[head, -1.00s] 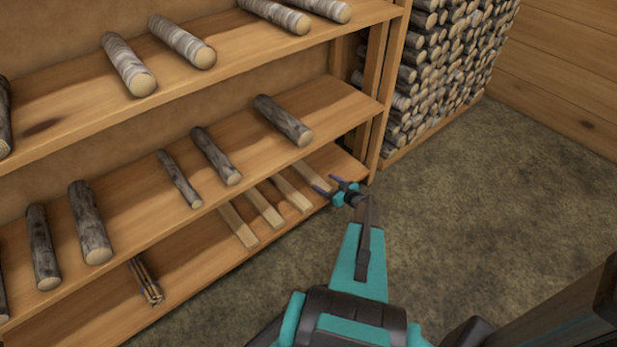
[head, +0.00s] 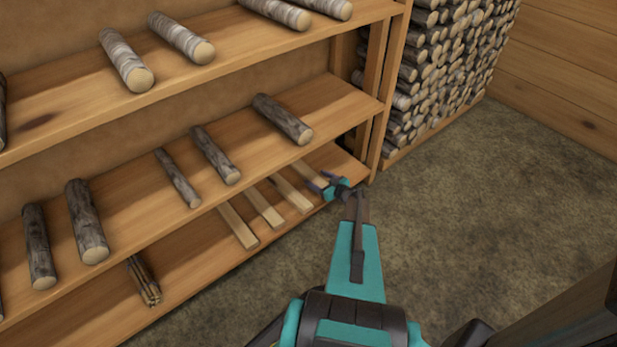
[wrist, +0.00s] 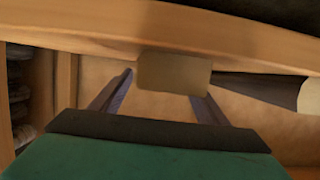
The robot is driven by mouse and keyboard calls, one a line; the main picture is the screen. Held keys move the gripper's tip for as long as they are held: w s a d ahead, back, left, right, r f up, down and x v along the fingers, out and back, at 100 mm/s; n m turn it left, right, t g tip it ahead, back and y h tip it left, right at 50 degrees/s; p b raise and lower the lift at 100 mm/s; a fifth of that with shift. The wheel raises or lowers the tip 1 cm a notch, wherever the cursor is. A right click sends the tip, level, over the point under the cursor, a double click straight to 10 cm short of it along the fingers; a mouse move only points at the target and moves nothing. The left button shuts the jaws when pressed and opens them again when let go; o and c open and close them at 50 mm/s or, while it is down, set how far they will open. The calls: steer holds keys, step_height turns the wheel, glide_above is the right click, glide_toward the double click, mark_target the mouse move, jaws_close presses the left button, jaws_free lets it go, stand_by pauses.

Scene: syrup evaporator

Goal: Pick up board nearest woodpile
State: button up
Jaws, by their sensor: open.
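Several pale, flat boards lie side by side on the bottom shelf. The rightmost board (head: 306,170) is the one nearest the woodpile (head: 440,75). My gripper (head: 322,183) is open at this board's front end, near the shelf's front edge; its fingers partly hide that end. In the wrist view the board's squared end (wrist: 174,73) shows ahead of my open gripper (wrist: 162,88), with one finger to each side. Whether the fingers reach alongside the board or touch it, I cannot tell.
The middle shelf (head: 335,95) with dark logs overhangs the boards. A wooden upright (head: 376,135) stands just right of my gripper. The neighbouring board (head: 292,194) lies close on the left. A stick bundle (head: 144,281) lies further left. The floor (head: 470,200) on the right is clear.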

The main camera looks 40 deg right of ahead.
mark_target(314, 177)
steer(key=shift+b+x, duration=0.4)
steer(key=shift+x, duration=1.35)
steer(key=shift+f, duration=0.1)
steer(key=shift+c, duration=0.5)
steer(key=c, duration=1.3)
steer(key=shift+o, duration=0.2)
step_height(314, 177, up, 18)
steer(key=p, duration=0.5)
